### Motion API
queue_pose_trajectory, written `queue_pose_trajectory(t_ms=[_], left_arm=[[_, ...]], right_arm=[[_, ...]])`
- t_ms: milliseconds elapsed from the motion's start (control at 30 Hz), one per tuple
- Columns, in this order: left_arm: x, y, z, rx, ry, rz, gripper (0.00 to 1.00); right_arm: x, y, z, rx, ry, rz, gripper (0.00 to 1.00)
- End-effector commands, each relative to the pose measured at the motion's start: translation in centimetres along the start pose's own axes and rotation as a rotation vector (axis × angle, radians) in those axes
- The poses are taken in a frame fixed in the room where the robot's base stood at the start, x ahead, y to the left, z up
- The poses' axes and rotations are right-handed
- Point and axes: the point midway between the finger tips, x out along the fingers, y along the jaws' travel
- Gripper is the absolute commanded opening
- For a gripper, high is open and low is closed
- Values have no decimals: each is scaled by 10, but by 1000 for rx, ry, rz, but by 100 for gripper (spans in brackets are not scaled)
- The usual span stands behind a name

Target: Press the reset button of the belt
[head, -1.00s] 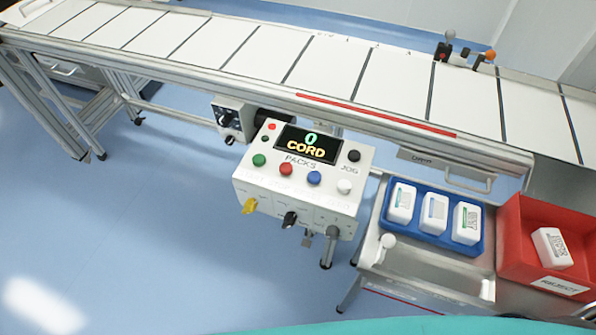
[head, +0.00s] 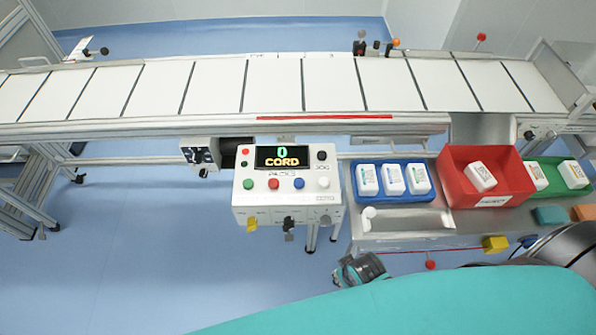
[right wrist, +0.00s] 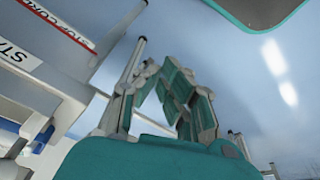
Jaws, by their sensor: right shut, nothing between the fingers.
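The control box (head: 287,205) hangs in front of the belt (head: 290,85). Its display (head: 284,157) reads "0 CORD". Below the display is a row of green (head: 248,184), red (head: 273,184), blue (head: 299,184) and white (head: 323,183) buttons. Small red and dark buttons sit left of the display, and a black one right of it. Button labels are too small to read. My right gripper (right wrist: 172,75) is shut and empty in the right wrist view, above the blue floor. Part of my right arm shows low in the head view, below and right of the box. My left gripper is out of view.
Right of the box, a steel table holds a blue tray (head: 362,200) with white packs, a red bin (head: 450,190) and a green tray (head: 548,190). A yellow block (head: 494,244) is near its front edge. The floor (head: 130,240) left of the box is clear.

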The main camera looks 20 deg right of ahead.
Motion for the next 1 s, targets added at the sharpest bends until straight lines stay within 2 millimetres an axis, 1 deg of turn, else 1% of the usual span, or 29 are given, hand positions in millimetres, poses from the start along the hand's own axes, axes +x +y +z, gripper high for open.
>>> queue_pose_trajectory(t_ms=[33,67,100,167,200,267,300,367,400,467,500,567,600,667,700,800,867,1000], left_arm=[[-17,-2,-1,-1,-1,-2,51],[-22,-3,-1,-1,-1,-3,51],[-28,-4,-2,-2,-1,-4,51],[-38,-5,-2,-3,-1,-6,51],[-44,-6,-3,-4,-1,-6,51],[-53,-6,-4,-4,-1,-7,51],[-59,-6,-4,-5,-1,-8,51],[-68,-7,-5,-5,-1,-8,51],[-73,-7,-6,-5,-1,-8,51],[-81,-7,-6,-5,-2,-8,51],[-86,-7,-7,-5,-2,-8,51],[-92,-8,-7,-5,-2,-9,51],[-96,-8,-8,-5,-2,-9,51],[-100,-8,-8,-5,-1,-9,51],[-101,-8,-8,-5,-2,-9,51],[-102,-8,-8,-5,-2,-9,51],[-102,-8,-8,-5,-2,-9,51],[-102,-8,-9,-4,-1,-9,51]], right_arm=[[-33,1,-16,-4,18,1,0],[-46,1,-23,-8,26,1,0],[-64,2,-32,-13,37,1,0],[-90,1,-46,-25,55,0,0],[-108,0,-56,-35,69,-2,0],[-134,-1,-71,-53,94,-4,0],[-150,-3,-81,-70,115,-6,0],[-175,-6,-99,-102,149,-10,0],[-190,-9,-111,-129,175,-13,0],[-212,-16,-131,-179,221,-19,0],[-224,-21,-145,-221,254,-24,0],[-240,-30,-168,-299,312,-30,0],[-248,-37,-184,-360,354,-32,0],[-254,-47,-210,-469,420,-31,0],[-253,-52,-224,-538,454,-28,0],[-244,-55,-252,-688,522,-10,0],[-236,-51,-265,-764,551,7,0],[-220,-31,-288,-890,588,48,0]])
